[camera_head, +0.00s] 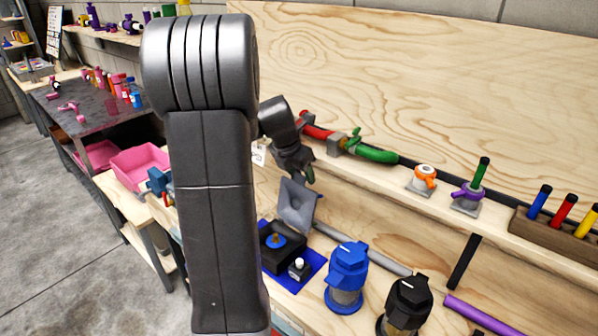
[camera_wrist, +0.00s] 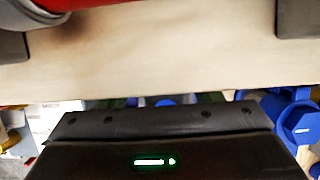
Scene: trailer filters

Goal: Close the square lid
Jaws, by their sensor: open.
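The square lid (camera_head: 297,207) is a grey square panel, standing raised and tilted at the back of a black box (camera_head: 272,252) in the head view. The open box shows a blue round part with a brass-coloured top (camera_head: 275,240) inside. My gripper (camera_head: 304,174) is open, pointing down just above the lid's upper edge. I cannot tell whether it touches the lid. My arm covers the left side of the box. I cannot make out the lid in the wrist view.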

